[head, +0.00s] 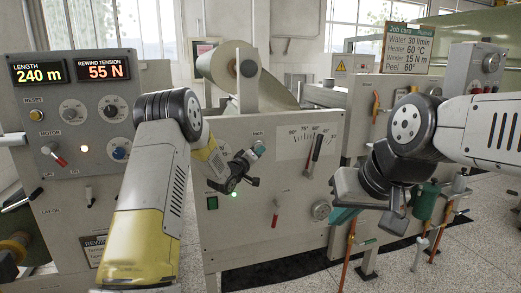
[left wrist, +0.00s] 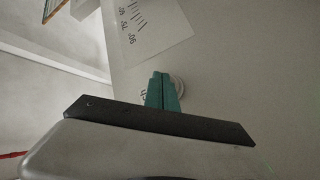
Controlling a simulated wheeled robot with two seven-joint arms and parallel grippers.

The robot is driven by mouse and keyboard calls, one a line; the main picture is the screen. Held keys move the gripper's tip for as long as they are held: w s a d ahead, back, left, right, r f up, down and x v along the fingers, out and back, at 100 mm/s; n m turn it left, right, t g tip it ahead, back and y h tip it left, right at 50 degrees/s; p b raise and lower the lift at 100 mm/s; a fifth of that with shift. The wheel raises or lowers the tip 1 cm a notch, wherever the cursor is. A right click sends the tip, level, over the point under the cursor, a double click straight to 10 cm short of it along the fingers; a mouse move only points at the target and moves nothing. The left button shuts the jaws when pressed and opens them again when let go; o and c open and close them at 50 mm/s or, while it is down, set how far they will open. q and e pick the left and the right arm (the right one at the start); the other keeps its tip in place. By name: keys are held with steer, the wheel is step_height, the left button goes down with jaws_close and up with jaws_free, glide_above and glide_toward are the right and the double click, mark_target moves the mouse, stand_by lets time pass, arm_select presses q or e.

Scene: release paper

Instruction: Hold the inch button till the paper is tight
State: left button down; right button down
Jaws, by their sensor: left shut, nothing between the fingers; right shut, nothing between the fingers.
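My left gripper (head: 259,149) is at the cream front panel of the middle machine, just below the small "Inch" label. In the left wrist view its teal fingers (left wrist: 163,92) are shut together and empty, with their tips at a pale round button (left wrist: 179,86). The fingers cover part of the button, and I cannot tell whether they press it. The paper roll (head: 222,64) sits on top of the machine, and a pale sheet (head: 272,94) slopes down from it to the right. My right gripper (head: 345,214) is shut and empty, in front of the machine's right side.
The left cabinet's displays read length 240 m (head: 38,73) and rewind tension 55 N (head: 103,68). A job card (head: 408,48) stands at right.

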arm_select(q)
steer(key=shift+w+a, duration=0.2)
steer(key=shift+w, duration=0.3)
stand_by(1.9)
steer(key=shift+s, duration=0.1)
stand_by(1.8)
steer(key=shift+s+d, duration=0.3)
steer(key=shift+s, duration=0.5)
steer(key=shift+s+d, duration=0.25)
steer(key=shift+s, duration=0.55)
steer(key=shift+s+d, duration=0.3)
steer(key=shift+s, duration=0.5)
steer(key=shift+s+d, duration=0.25)
steer(key=shift+s, duration=0.55)
